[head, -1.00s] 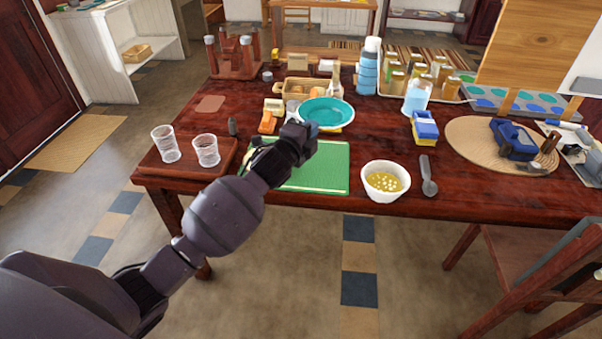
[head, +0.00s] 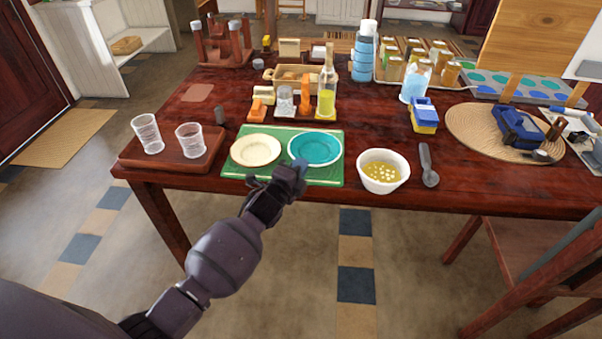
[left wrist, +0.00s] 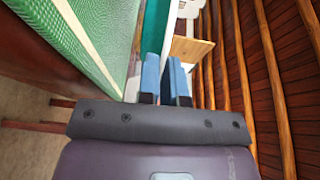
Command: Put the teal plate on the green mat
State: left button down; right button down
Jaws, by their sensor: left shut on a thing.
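The teal plate (head: 315,147) is over the right half of the green mat (head: 322,178) in the head view, beside a cream plate (head: 255,150). It looks level and low, but I cannot tell whether it touches the mat. My left gripper (head: 299,164) is shut on the plate's near rim. In the left wrist view, my blue fingertips (left wrist: 164,80) pinch the teal plate (left wrist: 155,38), seen edge-on, with the green mat (left wrist: 72,38) to its left. My right gripper is out of view.
A white bowl (head: 383,171) stands just right of the mat. A wooden board with two clear cups (head: 191,140) is at the left. A bottle (head: 327,88) and shakers stand on a small tray behind the mat. A grey spoon (head: 428,165) lies right of the bowl.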

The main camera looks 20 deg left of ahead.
pick_arm(q)
jog(key=shift+f, duration=1.05)
